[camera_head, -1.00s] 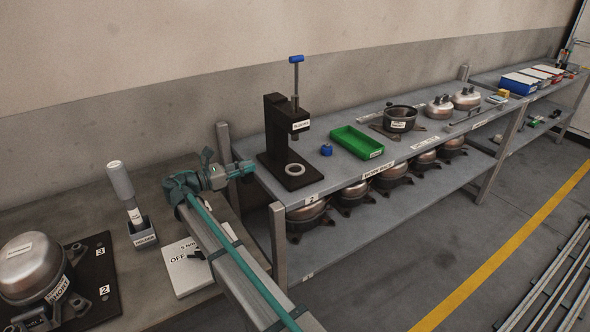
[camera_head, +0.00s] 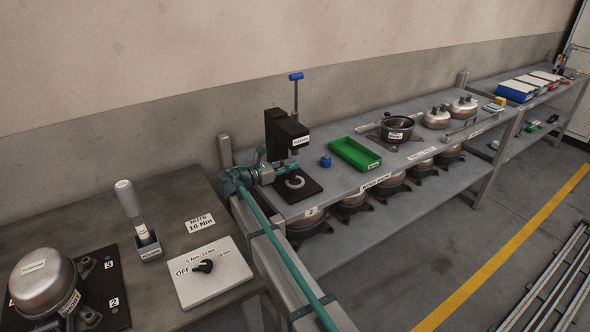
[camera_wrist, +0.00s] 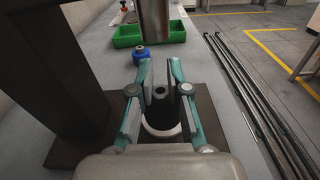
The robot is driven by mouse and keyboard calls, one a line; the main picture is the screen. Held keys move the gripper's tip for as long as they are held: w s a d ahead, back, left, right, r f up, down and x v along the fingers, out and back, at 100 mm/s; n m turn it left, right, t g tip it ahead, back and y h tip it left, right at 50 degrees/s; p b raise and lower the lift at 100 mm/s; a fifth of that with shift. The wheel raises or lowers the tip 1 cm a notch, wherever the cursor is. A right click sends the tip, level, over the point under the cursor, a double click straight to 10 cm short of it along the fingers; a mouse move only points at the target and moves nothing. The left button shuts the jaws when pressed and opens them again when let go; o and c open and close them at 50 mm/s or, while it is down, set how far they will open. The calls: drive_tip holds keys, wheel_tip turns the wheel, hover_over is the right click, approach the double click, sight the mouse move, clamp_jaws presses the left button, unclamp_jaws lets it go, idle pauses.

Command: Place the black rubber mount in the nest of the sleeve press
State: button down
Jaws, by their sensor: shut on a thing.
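The sleeve press (camera_head: 288,136) is a black column with a blue-topped lever, standing on a black base plate near the left end of the metal bench. Its nest (camera_head: 295,181) is a pale ring on the base plate. The ring also shows in the wrist view (camera_wrist: 163,132), partly covered by my gripper. My gripper (camera_wrist: 163,92) is shut on the black rubber mount (camera_wrist: 160,93), a small dark piece between its fingertips. The mount appears above the ring; the gap cannot be judged.
A blue part (camera_head: 326,161) and a green tray (camera_head: 355,153) stand right of the press. Compressors sit farther along the bench and on the shelf below. At left are a torque dial board (camera_head: 213,273), a holder with a tool (camera_head: 133,215) and a compressor on a black plate.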

drive_tip(key=shift+x, duration=1.15)
drive_tip(key=shift+f+p, duration=0.55)
drive_tip(key=shift+f, duration=1.15)
drive_tip(key=c, duration=1.1)
unclamp_jaws()
drive_tip(key=shift+f, duration=0.15)
drive_tip(key=shift+c, duration=0.2)
drive_tip(key=b+v, duration=0.2)
drive_tip(key=v, duration=1)
drive_tip(key=shift+a, duration=0.1)
